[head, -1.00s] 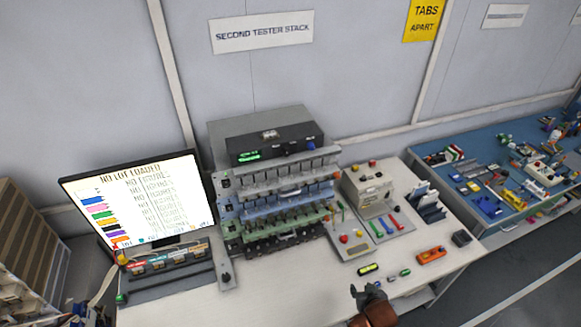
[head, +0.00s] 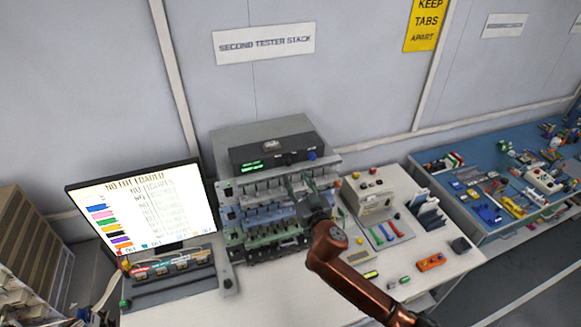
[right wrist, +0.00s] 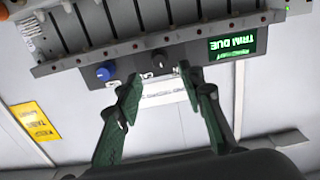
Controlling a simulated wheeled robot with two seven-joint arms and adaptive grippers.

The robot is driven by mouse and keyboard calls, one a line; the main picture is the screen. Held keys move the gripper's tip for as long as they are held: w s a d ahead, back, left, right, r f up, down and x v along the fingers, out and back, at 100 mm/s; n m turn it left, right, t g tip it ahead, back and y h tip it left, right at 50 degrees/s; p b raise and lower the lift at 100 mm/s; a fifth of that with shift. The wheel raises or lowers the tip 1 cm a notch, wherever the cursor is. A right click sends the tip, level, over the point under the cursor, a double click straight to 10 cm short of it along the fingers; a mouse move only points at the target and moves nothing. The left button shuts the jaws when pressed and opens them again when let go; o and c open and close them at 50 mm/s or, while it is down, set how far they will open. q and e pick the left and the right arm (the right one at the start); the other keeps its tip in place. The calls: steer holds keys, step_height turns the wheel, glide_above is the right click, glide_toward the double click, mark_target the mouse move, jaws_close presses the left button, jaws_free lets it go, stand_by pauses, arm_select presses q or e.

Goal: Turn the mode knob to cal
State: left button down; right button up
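The tester's dark top unit (head: 270,152) carries a green-lit display (head: 251,167), a black knob (head: 287,158) and a blue knob (head: 311,155). In the right wrist view, which is upside down, the display (right wrist: 238,46) reads "TRIM DUE" and the blue knob (right wrist: 103,73) is beside the fingers. The black knob (right wrist: 158,61) shows between and beyond the fingertips. I cannot read the marks around it. My right gripper (head: 304,182) is in front of the stack, just below the knobs; its green fingers (right wrist: 158,78) are open, empty and apart from the knob. My left gripper is not in view.
Racks of cell channels (head: 262,215) stack below the top unit, close to my right arm. A monitor (head: 142,210) stands left and a beige press-like device (head: 368,190) right. An orange device (head: 431,262) lies on the bench's front right.

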mark_target(289, 164)
steer(key=shift+p+x, duration=0.5)
steer(key=shift+x, duration=2.6)
steer(key=shift+c, duration=0.6)
jaws_close()
